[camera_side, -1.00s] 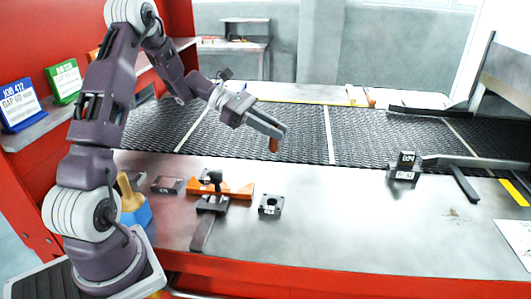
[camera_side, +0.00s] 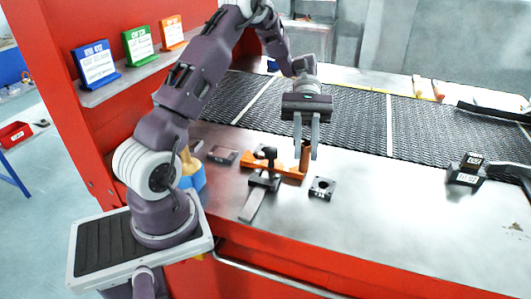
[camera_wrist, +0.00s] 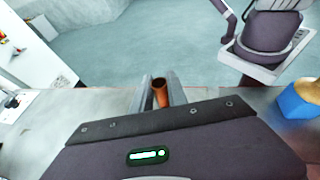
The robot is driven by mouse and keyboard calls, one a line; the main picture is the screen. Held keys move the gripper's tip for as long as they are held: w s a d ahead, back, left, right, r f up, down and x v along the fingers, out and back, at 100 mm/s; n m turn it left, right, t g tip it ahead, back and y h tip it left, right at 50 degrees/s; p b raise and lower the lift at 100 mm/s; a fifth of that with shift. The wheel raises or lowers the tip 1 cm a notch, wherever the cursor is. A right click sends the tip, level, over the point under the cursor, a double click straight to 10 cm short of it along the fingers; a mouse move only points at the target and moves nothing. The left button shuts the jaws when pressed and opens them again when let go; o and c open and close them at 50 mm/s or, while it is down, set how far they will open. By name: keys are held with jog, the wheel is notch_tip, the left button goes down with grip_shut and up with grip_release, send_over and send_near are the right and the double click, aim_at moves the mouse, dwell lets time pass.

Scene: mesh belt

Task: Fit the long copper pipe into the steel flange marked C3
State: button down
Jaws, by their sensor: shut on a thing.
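My gripper (camera_side: 306,157) is shut on a short-looking copper pipe (camera_side: 304,160), which stands about upright between the fingers. The pipe's open end also shows between the fingers in the wrist view (camera_wrist: 160,90). In the side view the gripper is above the orange fixture and a dark square flange with a round hole (camera_side: 322,187). Another square flange (camera_side: 223,154) lies further left on the bench. No C3 mark is legible on either. The pipe's lower end overlaps the orange fixture, so its height above the bench is unclear.
A blue-and-yellow object (camera_side: 191,172) stands by my base. A labelled dark block (camera_side: 466,169) is at right.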

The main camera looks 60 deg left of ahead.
jog(key=s+a+f+m+g+y, duration=0.2)
jog(key=s+m+g+y, duration=0.3)
jog(key=m, duration=0.1)
notch_tip(320, 180, up, 8)
jog(key=m+t+y, duration=0.9)
jog(key=m+y, duration=1.1)
jog(key=m, duration=0.2)
send_over(258, 153)
jog(key=w, duration=0.3)
jog(key=f, duration=1.3)
jog(key=shift+s+a+f, duration=0.2)
jog(key=shift+a+f, duration=0.15)
jog(key=shift+f, duration=0.05)
jog(key=c, duration=1.3)
grip_release()
